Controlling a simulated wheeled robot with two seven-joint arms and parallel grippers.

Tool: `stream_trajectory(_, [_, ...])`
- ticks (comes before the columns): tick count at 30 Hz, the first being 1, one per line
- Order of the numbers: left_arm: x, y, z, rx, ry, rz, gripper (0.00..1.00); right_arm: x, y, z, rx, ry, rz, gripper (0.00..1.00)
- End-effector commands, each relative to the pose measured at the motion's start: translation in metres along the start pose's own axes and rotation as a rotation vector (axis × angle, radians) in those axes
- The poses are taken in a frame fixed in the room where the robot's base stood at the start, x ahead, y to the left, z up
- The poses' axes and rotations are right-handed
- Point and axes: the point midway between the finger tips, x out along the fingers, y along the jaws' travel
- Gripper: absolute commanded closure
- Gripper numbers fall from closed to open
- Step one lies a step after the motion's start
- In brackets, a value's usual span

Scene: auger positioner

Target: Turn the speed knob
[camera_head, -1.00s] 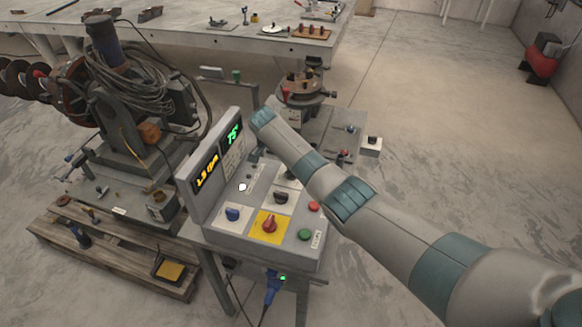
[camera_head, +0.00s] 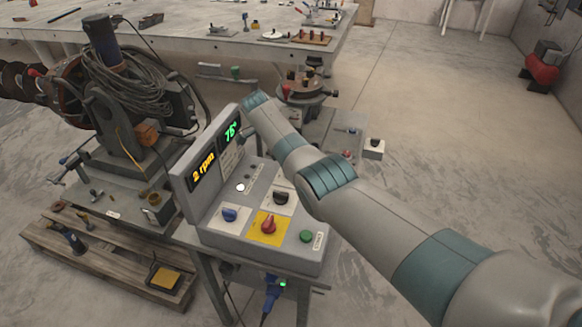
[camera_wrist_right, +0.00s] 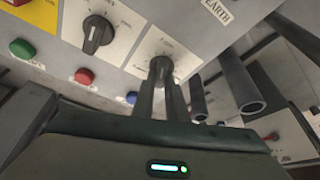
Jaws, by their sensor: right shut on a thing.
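A grey control box (camera_head: 222,236) with a tilted display panel stands at the centre of the head view; the display (camera_head: 202,170) reads 2 rpm in yellow, with a green angle figure above. In the right wrist view a dark knob (camera_wrist_right: 160,65) sits on a pale dial plate, its label too small to read. My right gripper (camera_wrist_right: 161,82) is shut on this knob, with a finger on each side. In the head view my right arm covers that knob and the gripper. My left gripper is in neither current view.
Near the held knob are a black knob (camera_wrist_right: 97,34) on a white plate, a red button (camera_wrist_right: 84,76) and a green button (camera_wrist_right: 22,48). The head view also shows a blue knob (camera_head: 229,214) and a red knob (camera_head: 268,226). The auger machine (camera_head: 120,105) stands left.

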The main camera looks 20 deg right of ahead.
Motion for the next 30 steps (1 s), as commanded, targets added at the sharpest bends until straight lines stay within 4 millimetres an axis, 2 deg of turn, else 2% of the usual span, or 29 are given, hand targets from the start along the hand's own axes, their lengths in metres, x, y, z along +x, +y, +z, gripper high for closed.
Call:
stream_trajectory(6, [0.000, 0.000, 0.000, 0.000, 0.000, 0.000, 0.43, -0.001, -0.001, -0.003, 0.002, 0.003, -0.003, 1.00])
stream_trajectory(7, [0.000, 0.000, 0.000, 0.000, 0.000, 0.000, 0.43, -0.001, -0.001, -0.003, 0.002, 0.003, -0.003, 0.83])
stream_trajectory(9, [0.000, 0.000, 0.000, 0.000, 0.000, 0.000, 0.43, -0.001, -0.001, -0.002, 0.001, 0.003, -0.003, 0.69])
stream_trajectory(22, [0.001, 0.000, 0.000, 0.000, 0.000, 0.000, 0.43, -0.004, -0.001, 0.000, -0.001, 0.000, -0.003, 0.69])
stream_trajectory(26, [0.003, 0.000, 0.001, 0.000, 0.000, 0.000, 0.43, -0.013, -0.001, 0.000, -0.001, 0.000, -0.003, 0.69])
stream_trajectory(30, [0.008, 0.000, 0.001, 0.000, 0.000, 0.000, 0.43, -0.032, -0.001, 0.001, -0.001, -0.002, -0.005, 0.69])
